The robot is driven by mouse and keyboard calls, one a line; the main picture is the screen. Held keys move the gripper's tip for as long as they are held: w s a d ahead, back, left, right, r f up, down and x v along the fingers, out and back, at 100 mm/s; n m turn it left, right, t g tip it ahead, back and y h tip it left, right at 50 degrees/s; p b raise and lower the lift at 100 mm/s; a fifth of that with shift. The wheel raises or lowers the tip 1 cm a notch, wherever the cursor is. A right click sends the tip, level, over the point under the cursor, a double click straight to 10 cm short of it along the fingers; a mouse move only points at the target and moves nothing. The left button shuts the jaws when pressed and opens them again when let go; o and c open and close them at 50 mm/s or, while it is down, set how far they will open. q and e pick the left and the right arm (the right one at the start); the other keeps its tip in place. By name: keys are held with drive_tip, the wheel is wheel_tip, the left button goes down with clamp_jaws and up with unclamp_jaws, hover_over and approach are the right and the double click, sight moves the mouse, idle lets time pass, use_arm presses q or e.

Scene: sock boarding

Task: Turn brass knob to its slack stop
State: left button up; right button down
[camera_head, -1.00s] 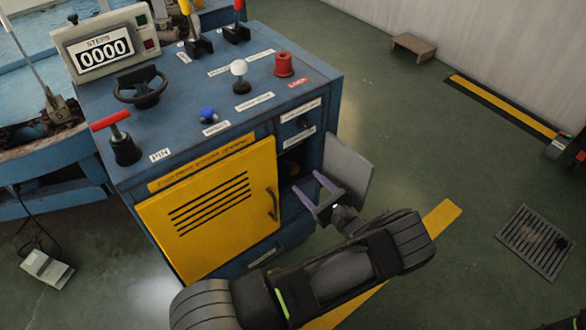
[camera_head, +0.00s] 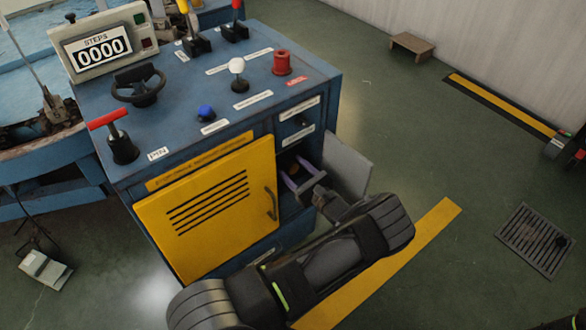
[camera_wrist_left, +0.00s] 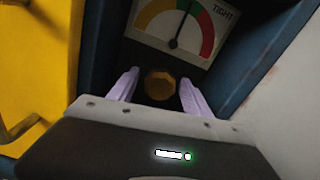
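The brass knob (camera_wrist_left: 160,84) sits below a dial gauge (camera_wrist_left: 176,44) inside a recess in the blue cabinet. The gauge has yellow, green and red bands and the word TIGHT at its right; its needle points up, slightly right, in the green. My left gripper (camera_wrist_left: 158,90) is open, with one pale purple finger on each side of the knob and small gaps between. In the head view my left gripper (camera_head: 300,186) reaches into the recess, and the knob is small and mostly obscured there. My right gripper is not in view.
An open grey door (camera_head: 347,170) stands right of the recess, and a yellow louvred door (camera_head: 215,210) with a handle lies left of it. The blue cabinet top (camera_head: 185,100) carries a handwheel (camera_head: 138,86), a red-handled lever (camera_head: 110,120) and several knobs.

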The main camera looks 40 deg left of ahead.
use_arm(q)
clamp_jaws()
idle(0.4)
